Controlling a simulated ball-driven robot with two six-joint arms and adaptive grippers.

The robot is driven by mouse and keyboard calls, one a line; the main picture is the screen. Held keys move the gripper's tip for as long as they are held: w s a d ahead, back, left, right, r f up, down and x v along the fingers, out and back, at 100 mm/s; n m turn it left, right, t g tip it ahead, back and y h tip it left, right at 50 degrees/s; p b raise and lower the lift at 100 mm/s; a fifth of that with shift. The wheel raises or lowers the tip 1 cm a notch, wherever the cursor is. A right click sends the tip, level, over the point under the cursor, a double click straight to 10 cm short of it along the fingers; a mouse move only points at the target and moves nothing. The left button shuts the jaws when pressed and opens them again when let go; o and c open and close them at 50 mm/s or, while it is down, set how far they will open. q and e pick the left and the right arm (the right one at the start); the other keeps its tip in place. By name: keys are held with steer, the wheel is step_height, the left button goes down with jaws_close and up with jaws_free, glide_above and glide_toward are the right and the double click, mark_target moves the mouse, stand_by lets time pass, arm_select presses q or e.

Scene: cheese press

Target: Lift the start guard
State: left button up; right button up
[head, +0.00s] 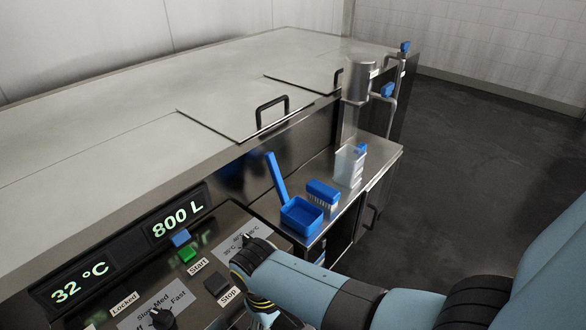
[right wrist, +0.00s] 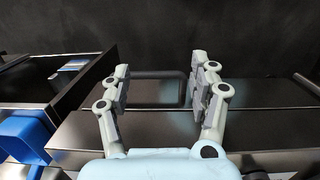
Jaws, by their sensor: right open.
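The control panel (head: 115,285) is at the lower left in the head view. A small blue piece (head: 181,238), which looks like the start guard, stands just above the green start button (head: 187,254). The green button shows uncovered below it. My right arm reaches in from the right over the panel's right edge, and its gripper is mostly cut off or hidden there. In the right wrist view my right gripper (right wrist: 160,78) is open and empty, in front of dark surfaces with a bar handle. The guard is not recognisable in that view. My left gripper is out of view.
A dark stop button (head: 216,285) and a speed knob (head: 160,318) are near the start button. A blue tray (head: 301,216), a brush (head: 322,193) and clear containers (head: 349,166) stand on the side shelf. The vat lid has a black handle (head: 272,108).

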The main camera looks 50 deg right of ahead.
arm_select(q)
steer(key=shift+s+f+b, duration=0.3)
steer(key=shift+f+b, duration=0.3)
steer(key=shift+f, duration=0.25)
arm_select(e)
steer(key=s+f, duration=0.1)
steer(key=f, duration=0.1)
steer(key=s+f, duration=0.2)
steer(key=shift+d, duration=0.4)
steer(key=shift+r, duration=0.1)
